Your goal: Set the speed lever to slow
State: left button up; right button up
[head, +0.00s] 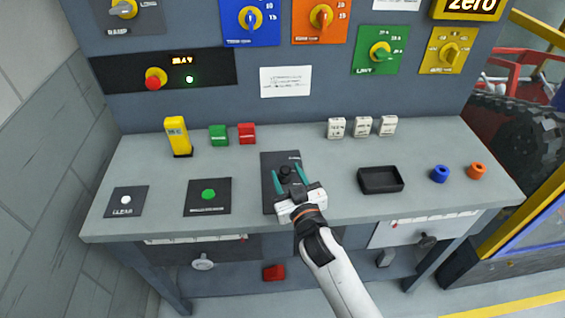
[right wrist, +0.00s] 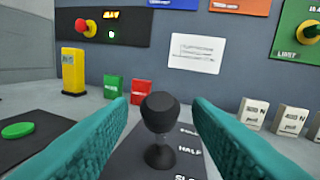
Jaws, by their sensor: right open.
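The speed lever (head: 286,172) has a round black knob and stands on a dark plate (head: 268,202) on the grey bench top. In the right wrist view the lever (right wrist: 160,112) stands upright in the middle, its foot about level with the word HALF. Part of the word SLOW shows on the plate nearer the camera. My right gripper (head: 290,178) is open, with its teal fingers on either side of the knob. In the right wrist view gaps show between the knob and both fingers (right wrist: 161,125). My left gripper is not in view.
A green button (head: 208,194) on a dark plate is left of the lever, and an empty black tray (head: 380,179) is right. Green (head: 218,135) and red (head: 247,133) blocks, a yellow device (head: 178,138) and white blocks (head: 362,127) stand behind. The knob panel rises at the back.

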jog(key=shift+x, duration=2.05)
jog(key=shift+c, duration=0.5)
grip_shut()
